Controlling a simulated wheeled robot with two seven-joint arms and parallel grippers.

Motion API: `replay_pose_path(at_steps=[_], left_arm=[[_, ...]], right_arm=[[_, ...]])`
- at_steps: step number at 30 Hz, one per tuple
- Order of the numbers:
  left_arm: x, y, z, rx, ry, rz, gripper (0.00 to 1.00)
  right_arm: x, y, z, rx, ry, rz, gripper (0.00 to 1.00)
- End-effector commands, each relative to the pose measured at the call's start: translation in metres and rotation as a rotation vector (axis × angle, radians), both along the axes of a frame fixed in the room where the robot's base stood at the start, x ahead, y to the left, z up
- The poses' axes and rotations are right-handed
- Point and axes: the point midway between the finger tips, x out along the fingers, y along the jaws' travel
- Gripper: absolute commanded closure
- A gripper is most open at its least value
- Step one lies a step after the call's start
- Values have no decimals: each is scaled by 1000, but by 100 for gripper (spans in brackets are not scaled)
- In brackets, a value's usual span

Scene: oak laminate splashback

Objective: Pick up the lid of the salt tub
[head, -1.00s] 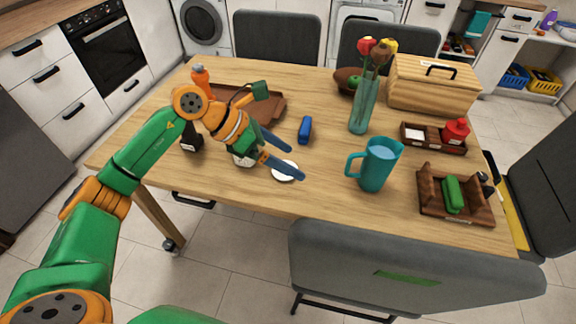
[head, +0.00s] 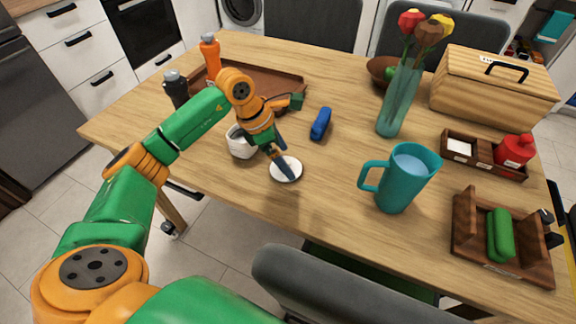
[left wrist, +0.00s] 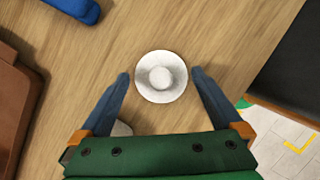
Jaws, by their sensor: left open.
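The white round lid (head: 286,168) lies on the wooden table, and its raised knob faces up in the left wrist view (left wrist: 161,77). The white salt tub (head: 241,143) stands just left of the lid in the head view, partly behind my left gripper (head: 285,162). In the left wrist view my left gripper (left wrist: 160,84) is open, its two blue fingers pointing toward either side of the lid. The lid is not held. A small pale part of the tub shows behind the gripper there. My right gripper is not in view.
A blue object (head: 321,123) lies beyond the lid, near a brown tray (head: 262,88). A teal pitcher (head: 402,182) stands to the right. A dark pepper mill (head: 175,88) and an orange bottle (head: 210,58) stand at left. The table between lid and pitcher is clear.

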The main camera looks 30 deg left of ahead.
Motion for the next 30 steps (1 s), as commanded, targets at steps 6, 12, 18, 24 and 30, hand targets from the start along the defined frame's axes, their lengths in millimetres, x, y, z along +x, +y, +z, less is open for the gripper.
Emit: replay_pose_path(at_steps=[6,12,18,24,30], left_arm=[[5,-7,-21,0,0,0,0],[5,-7,-21,1,-1,-1,14],[5,-7,-21,0,-2,-1,59],[6,-7,-20,0,-2,-1,59],[7,-6,-4,0,-6,0,59]], right_arm=[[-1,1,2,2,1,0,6],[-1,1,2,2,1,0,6],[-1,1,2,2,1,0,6],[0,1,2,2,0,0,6],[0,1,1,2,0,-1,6]])
